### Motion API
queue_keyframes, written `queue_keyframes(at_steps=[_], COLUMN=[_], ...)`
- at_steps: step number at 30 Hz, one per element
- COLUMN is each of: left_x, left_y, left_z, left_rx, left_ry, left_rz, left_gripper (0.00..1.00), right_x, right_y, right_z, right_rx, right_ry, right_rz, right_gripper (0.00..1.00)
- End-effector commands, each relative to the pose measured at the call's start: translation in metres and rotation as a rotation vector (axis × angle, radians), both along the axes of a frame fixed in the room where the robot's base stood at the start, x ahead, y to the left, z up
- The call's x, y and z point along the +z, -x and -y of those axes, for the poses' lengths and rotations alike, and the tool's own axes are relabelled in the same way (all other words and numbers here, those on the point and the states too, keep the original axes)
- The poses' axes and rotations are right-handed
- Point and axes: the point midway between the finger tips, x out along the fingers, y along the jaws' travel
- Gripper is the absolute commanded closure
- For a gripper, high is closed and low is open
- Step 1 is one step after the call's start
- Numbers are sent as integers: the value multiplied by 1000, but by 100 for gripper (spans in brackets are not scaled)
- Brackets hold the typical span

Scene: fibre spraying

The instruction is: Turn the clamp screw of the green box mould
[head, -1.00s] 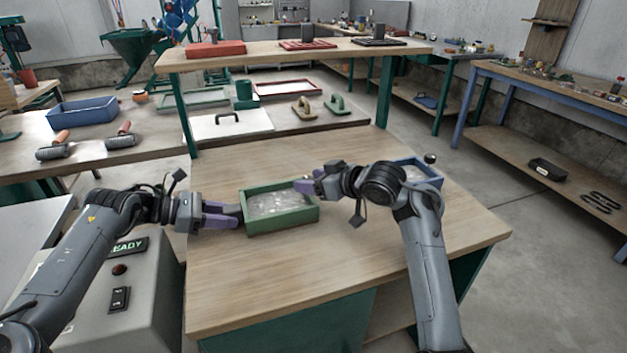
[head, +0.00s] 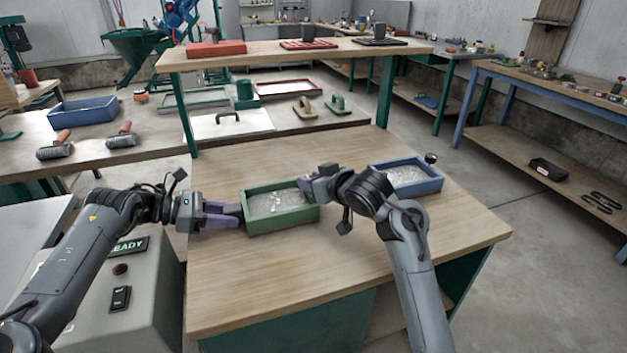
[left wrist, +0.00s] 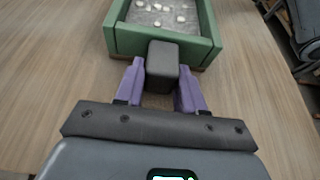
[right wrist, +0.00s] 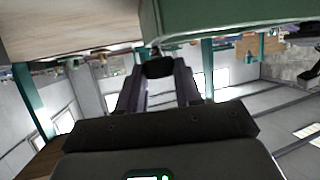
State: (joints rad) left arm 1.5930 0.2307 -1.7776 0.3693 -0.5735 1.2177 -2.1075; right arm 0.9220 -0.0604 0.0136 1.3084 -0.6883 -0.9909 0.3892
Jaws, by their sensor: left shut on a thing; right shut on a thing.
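The green box mould (head: 281,222) stands on the wooden table with grey, lumpy material (head: 281,200) inside. My left gripper (head: 239,213) is at its left end. In the left wrist view, its purple fingers are shut on a dark grey block (left wrist: 163,68) against the green wall (left wrist: 130,43). My right gripper (head: 304,187) is at the mould's right end. In the right wrist view, its fingers are shut on a small dark knob, the clamp screw (right wrist: 158,68), just below the green wall (right wrist: 220,17). The fingers partly hide the knob.
A blue box mould (head: 412,187) with similar material stands to the right, behind my right forearm. A raised shelf (head: 300,52) spans the table's back. A grey control box (head: 135,300) is at the front left. The table front (head: 300,285) is clear.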

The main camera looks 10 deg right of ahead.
Motion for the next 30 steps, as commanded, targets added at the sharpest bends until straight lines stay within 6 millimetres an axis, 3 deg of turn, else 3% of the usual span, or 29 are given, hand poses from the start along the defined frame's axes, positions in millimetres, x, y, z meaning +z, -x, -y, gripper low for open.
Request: queue_keyframes(at_steps=[12,13,17,30], left_x=[1,1,1,1], left_y=[0,0,0,0], left_z=[-1,-1,-1,-1], left_rx=[0,0,0,0], left_ry=[1,1,1,1], left_rz=[0,0,0,0], left_gripper=[100,100,100,100], right_x=[0,0,0,3], right_y=[1,1,1,6], right_z=[0,0,0,1], right_rx=[-32,-32,-30,-28], right_ry=[-4,-4,-3,-4], right_rz=[1,1,1,0], right_gripper=[96,61,41,40])
